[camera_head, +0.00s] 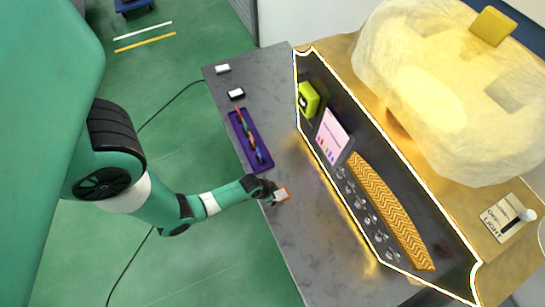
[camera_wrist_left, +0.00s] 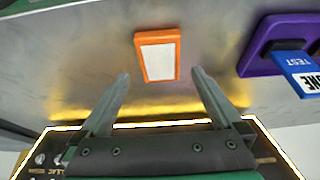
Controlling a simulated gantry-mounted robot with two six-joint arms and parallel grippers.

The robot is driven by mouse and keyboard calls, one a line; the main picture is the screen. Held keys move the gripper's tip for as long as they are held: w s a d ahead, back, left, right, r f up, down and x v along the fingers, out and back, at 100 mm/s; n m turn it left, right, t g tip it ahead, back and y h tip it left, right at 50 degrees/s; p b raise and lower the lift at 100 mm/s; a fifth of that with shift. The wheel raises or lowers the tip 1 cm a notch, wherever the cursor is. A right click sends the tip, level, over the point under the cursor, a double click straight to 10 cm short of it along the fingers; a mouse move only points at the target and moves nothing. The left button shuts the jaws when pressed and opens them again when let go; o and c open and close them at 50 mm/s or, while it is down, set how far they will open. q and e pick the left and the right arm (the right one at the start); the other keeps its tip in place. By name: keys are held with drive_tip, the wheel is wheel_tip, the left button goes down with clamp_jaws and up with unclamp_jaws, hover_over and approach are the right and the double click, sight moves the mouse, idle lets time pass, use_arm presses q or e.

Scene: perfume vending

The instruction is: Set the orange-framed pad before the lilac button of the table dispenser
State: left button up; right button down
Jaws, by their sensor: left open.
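The orange-framed pad (camera_head: 282,195) with a white centre lies on the grey table, near its front edge. It also shows in the left wrist view (camera_wrist_left: 158,56), just beyond the fingertips and between their lines. My left gripper (camera_head: 269,190) is open beside the pad; its two fingers (camera_wrist_left: 160,82) are apart with nothing between them. The table dispenser (camera_head: 408,198) is a dark panel with a glowing outline, right of the pad. Several small round buttons (camera_head: 365,216) run along its lower part; I cannot tell which is lilac. My right gripper is not in view.
A purple tray (camera_head: 238,129) with several coloured strips lies farther up the table. A black-framed pad (camera_head: 236,94) and a white-framed pad (camera_head: 222,69) lie beyond it. The table (camera_head: 312,240) between the orange-framed pad and the dispenser is clear.

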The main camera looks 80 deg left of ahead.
use_arm(q)
drive_tip(key=p+v, duration=0.3)
drive_tip(key=v, duration=0.5)
drive_tip(key=shift+r, duration=0.2)
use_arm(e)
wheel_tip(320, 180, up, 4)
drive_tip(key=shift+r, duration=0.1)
